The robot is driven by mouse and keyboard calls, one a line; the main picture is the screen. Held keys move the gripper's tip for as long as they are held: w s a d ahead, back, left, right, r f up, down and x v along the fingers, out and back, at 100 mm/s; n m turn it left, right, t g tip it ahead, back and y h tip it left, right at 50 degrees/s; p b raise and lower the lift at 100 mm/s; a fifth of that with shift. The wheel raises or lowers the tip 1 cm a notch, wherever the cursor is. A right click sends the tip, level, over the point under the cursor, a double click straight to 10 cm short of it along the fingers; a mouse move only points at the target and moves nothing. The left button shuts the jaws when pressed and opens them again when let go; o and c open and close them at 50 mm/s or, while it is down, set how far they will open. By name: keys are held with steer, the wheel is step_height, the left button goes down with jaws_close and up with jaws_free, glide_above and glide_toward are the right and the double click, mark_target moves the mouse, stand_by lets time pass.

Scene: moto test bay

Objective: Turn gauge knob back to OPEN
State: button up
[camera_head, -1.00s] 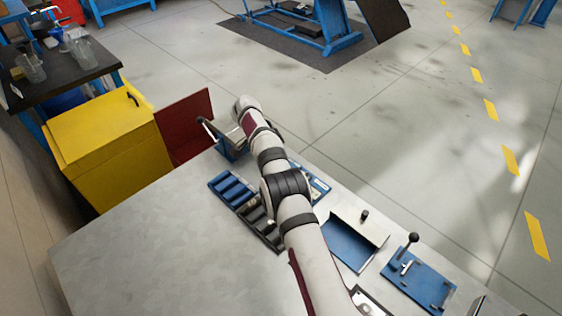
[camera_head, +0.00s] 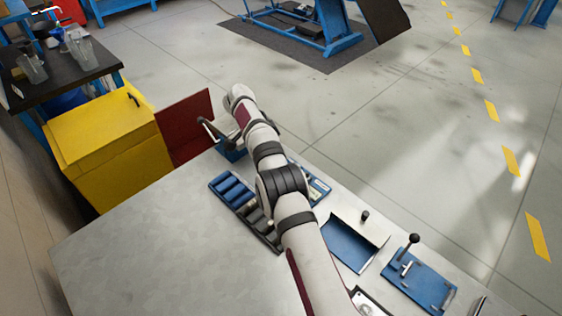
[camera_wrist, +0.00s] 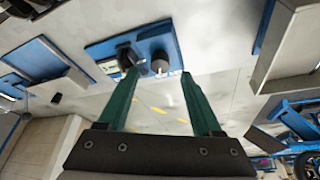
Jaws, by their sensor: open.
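A blue panel (camera_wrist: 150,38) with a pale label shows at the top of the wrist view. It carries a black knob-like part (camera_wrist: 127,54) at left and a dark round knob (camera_wrist: 160,62) with a small pale mark at right. I cannot read any marking or tell which way either knob points. My gripper (camera_wrist: 161,74) has its two green fingers spread, empty, with the fingertips appearing just below these parts; contact is unclear. In the head view, a blue panel (camera_head: 319,187) is partly hidden by my arm, and I cannot make out the gripper's fingers.
On the metal bench (camera_head: 120,250) stand a blue slotted tray (camera_head: 232,187), a blue angled tray (camera_head: 345,243) and a blue plate with a black-knobbed lever (camera_head: 412,238). A yellow cabinet (camera_head: 105,135) stands beyond. The bench's left part is clear.

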steer(key=v, duration=0.4)
steer(key=s+d+r+n+t+y, duration=0.1)
steer(key=s+d+r+n+y, duration=0.2)
steer(key=n, duration=0.6)
steer(key=s+d+r+n+t+y, duration=0.2)
steer(key=d+r+n+y, duration=0.15)
steer(key=n, duration=0.55)
steer(key=shift+h, duration=0.35)
steer(key=x, duration=1.4)
steer(key=shift+a+f, duration=0.35)
steer(key=shift+a, duration=0.1)
steer(key=shift+c, duration=0.2)
